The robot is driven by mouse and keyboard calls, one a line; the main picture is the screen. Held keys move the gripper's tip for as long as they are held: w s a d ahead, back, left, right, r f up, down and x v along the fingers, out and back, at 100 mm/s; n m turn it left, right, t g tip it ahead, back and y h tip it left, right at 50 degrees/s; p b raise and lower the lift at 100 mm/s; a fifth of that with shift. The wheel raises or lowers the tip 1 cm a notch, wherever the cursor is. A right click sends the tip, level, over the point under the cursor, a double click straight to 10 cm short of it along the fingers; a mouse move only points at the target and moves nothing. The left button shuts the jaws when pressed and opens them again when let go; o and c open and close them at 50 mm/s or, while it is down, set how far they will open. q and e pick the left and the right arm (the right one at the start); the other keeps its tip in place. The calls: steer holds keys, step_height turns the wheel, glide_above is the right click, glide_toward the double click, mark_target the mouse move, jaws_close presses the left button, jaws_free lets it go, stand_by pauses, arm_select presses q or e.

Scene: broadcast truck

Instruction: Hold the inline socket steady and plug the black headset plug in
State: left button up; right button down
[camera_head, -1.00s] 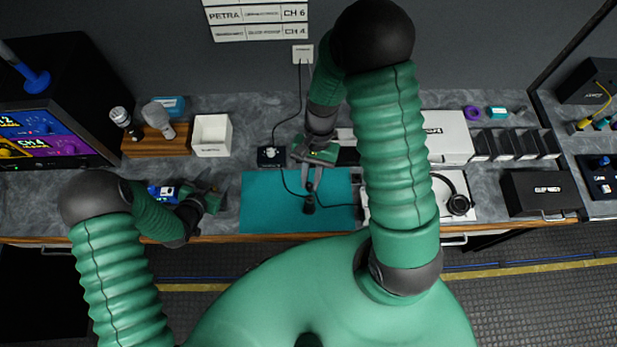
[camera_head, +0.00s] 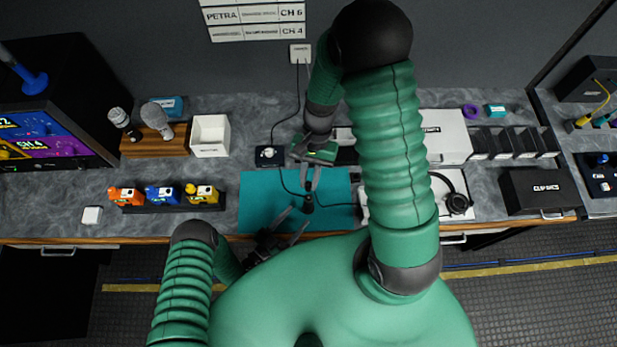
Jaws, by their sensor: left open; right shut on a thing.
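My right gripper (camera_head: 309,186) reaches down from above over the teal mat (camera_head: 262,200). It is shut on a small black connector (camera_head: 308,204). One thin black cable comes to it from the black box behind the mat, and another runs right toward the headset (camera_head: 457,200). Whether this piece is the inline socket, the plug, or both together is too small to tell. My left gripper (camera_head: 299,215) is open and empty at the front edge of the mat, just below and left of the connector, its fingers pointing up and right toward it.
A black box with a knob (camera_head: 268,156) sits behind the mat. A white bin (camera_head: 210,136), a wooden microphone stand (camera_head: 155,142) and a rack of orange, blue and yellow pieces (camera_head: 165,197) stand left. A white case (camera_head: 446,138) and dark trays (camera_head: 515,142) are right.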

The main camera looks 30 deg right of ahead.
mark_target(305, 207)
arm_select(q)
steer(key=x, duration=0.6)
steer(key=shift+w+d, duration=0.15)
steer(key=shift+d, duration=0.2)
jaws_close()
jaws_free()
jaws_close()
stand_by(0.4)
